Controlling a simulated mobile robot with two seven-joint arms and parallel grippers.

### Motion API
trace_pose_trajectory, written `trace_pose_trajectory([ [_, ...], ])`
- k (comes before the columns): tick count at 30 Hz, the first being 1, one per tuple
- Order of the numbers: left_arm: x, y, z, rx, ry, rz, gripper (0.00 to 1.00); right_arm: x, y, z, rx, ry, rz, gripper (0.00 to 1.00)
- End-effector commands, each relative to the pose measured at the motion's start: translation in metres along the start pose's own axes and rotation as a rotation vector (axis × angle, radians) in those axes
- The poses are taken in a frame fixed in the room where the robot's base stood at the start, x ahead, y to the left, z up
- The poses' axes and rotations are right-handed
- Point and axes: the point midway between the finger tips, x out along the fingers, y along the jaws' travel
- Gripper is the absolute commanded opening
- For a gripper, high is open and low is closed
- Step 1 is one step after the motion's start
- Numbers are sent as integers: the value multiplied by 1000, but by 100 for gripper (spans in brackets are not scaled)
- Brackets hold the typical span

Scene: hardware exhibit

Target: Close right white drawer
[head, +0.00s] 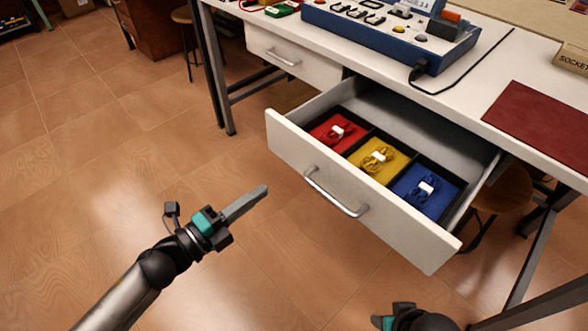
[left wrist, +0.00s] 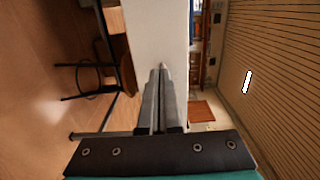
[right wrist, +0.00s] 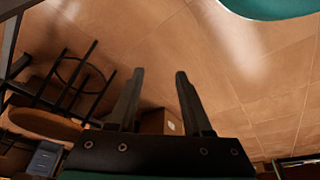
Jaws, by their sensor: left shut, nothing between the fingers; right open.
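The right white drawer (head: 290,150) is pulled well out of the table in the head view. It has a metal bar handle (head: 335,193) and holds a black tray with red, yellow and blue compartments (head: 378,158), each with a coiled cable. My left gripper (head: 248,202) is shut and empty, in front and to the left of the drawer, apart from it. It also shows in the left wrist view (left wrist: 161,85). My right gripper (right wrist: 158,95) is open and empty in the right wrist view; only its wrist shows at the bottom of the head view, below the drawer front.
The left white drawer (head: 285,58) looks shut. A blue device (head: 390,30) stands on the white tabletop with a black cable, near a dark red mat (head: 540,125). Stools stand behind and under the table. The wooden floor (head: 90,190) at left is free.

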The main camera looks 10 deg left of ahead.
Motion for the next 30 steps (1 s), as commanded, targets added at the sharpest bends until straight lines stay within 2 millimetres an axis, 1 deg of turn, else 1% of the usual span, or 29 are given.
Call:
trace_pose_trajectory([
  [1, 10, 1, 0, 2, 1, -3, 0, -2, 0, -2, 0, 7, 1, 50],
  [3, 22, 1, 1, 2, 0, -2, 0, -7, 0, -5, 1, 16, 1, 50],
  [15, 83, 1, 1, 0, -1, -1, 0, -34, 1, -17, 2, 58, 4, 50],
  [21, 101, 1, 1, -2, -3, 1, 0, -44, 2, -20, 3, 71, 4, 50],
  [25, 105, 1, 1, -3, -2, 2, 0, -47, 2, -21, 3, 75, 5, 50],
  [30, 106, 1, 1, -3, -3, 2, 0, -48, 2, -21, 3, 76, 5, 50],
])
